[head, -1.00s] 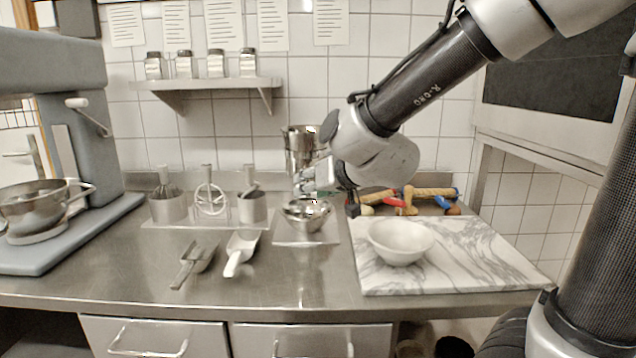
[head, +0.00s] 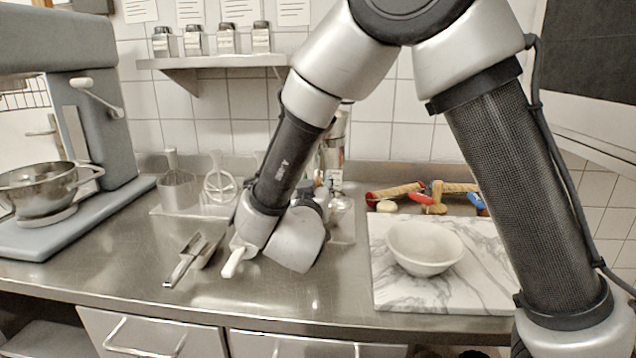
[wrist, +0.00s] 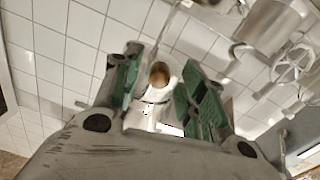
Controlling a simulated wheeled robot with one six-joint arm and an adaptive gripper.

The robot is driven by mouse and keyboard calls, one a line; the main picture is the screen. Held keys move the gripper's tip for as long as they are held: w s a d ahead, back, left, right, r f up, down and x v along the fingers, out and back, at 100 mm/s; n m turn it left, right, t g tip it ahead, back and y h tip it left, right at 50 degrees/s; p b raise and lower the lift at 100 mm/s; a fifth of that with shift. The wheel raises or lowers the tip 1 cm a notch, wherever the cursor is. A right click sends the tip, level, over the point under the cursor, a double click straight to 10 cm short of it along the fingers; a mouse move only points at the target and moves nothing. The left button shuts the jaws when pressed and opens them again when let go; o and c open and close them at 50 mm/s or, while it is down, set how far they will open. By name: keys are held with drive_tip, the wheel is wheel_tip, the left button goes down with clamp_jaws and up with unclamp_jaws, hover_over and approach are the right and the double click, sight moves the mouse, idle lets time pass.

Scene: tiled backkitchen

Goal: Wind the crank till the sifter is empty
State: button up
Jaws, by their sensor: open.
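The sifter (head: 333,150) is a shiny metal cylinder at the back of the counter, mostly hidden behind my arm in the head view. A metal bowl (head: 341,208) shows in part below it. In the wrist view my gripper (wrist: 161,66) is open, with green pads on both fingers. A round brown knob (wrist: 159,74), which looks like the crank's end, appears between the fingers. I see no finger touching it, and cannot tell how deep it sits between them. The rest of the crank and the sifter's contents are not clear.
Two scoops (head: 190,262) lie in front, one partly behind my arm.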

drive_tip(key=shift+x, duration=0.8)
clamp_jaws()
